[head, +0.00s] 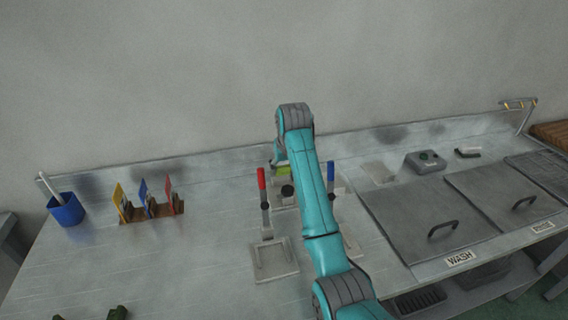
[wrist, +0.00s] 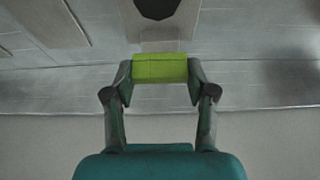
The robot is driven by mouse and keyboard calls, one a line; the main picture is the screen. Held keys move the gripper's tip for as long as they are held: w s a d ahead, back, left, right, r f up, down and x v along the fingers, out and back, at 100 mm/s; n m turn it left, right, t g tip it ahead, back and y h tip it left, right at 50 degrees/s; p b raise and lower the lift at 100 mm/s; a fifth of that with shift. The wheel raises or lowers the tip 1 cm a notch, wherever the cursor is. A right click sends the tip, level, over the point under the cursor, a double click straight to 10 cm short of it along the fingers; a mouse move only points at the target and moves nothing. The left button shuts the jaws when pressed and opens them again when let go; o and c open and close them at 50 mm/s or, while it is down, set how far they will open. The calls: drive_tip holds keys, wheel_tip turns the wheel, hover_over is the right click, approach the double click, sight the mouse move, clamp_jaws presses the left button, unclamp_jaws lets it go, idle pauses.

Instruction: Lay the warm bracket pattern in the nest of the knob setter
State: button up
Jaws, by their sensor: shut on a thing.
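My gripper (wrist: 160,72) is shut on a lime-green block-like piece, the bracket pattern (wrist: 160,68), held between both fingertips in the wrist view. A bit of the pattern (head: 283,169) also shows in the head view beside my arm, which hides most of my gripper. A dark round knob (wrist: 157,7) on a grey plate lies just beyond the pattern in the wrist view. In the head view, a dark knob (head: 287,191) stands between a red-handled lever (head: 262,182) and a blue-handled lever (head: 330,174). I cannot make out the nest or whether the pattern touches anything.
A rack with yellow, blue and red cards (head: 150,209) and a blue cup (head: 66,210) stand at left. Two lidded basins (head: 425,215), one by a WASH label, and a grey box (head: 425,162) are at right. The front left bench is mostly clear.

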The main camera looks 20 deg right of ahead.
drive_tip(key=shift+f, duration=2.15)
drive_tip(key=shift+f, duration=2)
drive_tip(key=o, duration=1.1)
drive_tip(key=v, duration=1.2)
